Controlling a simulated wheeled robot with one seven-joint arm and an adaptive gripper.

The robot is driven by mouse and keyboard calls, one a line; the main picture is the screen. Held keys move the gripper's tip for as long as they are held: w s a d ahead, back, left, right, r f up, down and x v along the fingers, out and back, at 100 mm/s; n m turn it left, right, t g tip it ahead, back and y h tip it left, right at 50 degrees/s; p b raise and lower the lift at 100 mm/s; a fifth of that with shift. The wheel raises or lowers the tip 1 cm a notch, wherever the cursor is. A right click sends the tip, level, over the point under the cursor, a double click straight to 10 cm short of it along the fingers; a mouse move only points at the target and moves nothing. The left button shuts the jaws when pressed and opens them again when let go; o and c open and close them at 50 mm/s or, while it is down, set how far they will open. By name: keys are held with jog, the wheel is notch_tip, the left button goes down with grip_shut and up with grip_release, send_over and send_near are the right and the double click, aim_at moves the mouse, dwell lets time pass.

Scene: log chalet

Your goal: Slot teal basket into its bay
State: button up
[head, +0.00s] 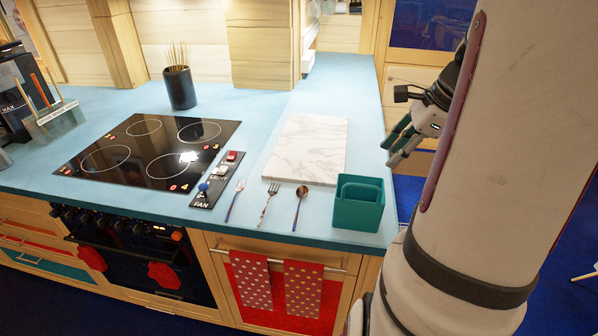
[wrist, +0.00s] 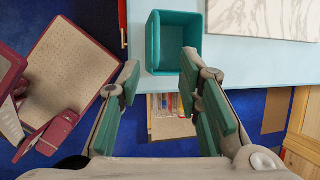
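The teal basket (head: 358,215) stands upright on the blue counter near its front right corner, in the head view. It is an open box with a rounded inner wall or opening showing. The wrist view also shows the basket (wrist: 173,61), at the counter edge beyond my fingertips, and its inside looks empty. My gripper (head: 392,150) is open and empty, in the air off the counter's right side, above and to the right of the basket. In the wrist view its fingers (wrist: 158,68) are wide apart, with the basket apart from them. I cannot make out which place is the basket's bay.
A white marble board (head: 308,148) lies behind the basket. A spoon (head: 301,200) and two forks (head: 268,200) lie to its left. The black cooktop (head: 145,150) is farther left. A dark pot of sticks (head: 180,88) stands at the back. The counter's right strip (head: 350,85) is clear.

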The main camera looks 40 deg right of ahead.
aim_at(363, 184)
jog(key=shift+x, duration=6.9)
jog(key=shift+a, duration=0.1)
grip_shut()
